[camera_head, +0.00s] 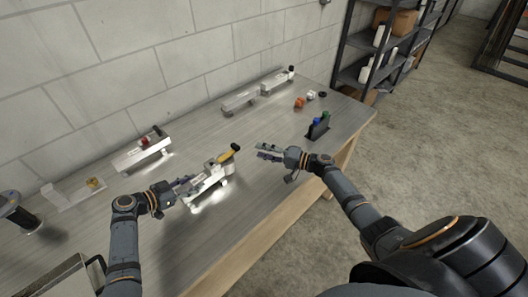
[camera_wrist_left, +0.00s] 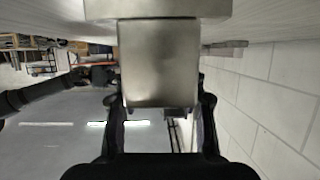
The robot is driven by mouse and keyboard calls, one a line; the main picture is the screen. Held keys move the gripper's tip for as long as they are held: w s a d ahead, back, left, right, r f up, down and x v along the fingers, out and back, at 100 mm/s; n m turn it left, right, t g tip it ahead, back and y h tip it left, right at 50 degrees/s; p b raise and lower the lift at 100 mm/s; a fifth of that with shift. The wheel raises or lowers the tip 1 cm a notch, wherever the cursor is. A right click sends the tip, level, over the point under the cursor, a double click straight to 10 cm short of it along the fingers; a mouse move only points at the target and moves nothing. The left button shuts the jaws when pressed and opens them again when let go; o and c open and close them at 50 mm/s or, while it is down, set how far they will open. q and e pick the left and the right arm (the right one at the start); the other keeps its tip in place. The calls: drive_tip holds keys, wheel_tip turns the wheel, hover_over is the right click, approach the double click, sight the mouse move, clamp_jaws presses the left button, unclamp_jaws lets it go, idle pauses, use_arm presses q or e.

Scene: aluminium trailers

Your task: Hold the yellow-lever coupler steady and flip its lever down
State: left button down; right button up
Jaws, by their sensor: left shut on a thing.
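The yellow-lever coupler (camera_head: 208,188) is a silvery metal piece on the workbench, in the middle of the head view. Its yellow lever (camera_head: 228,155) with a dark tip sticks up and to the right. My left gripper (camera_head: 188,187) is shut on the metal body at its left end. In the left wrist view a metal block (camera_wrist_left: 160,62), part of this coupler, sits between the two dark fingers and hides what lies behind it. My right gripper (camera_head: 262,151) is to the right of the lever, apart from it and empty. Its finger gap is too small to judge.
A coupler with a red part (camera_head: 143,152) and another with a small yellow part (camera_head: 75,193) lie to the left. Two more metal pieces (camera_head: 240,100) lie along the wall. A dark holder (camera_head: 318,128) stands near the right edge. The bench front is clear.

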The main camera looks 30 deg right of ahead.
use_arm(q)
drive_tip(key=c, duration=0.7)
unclamp_jaws()
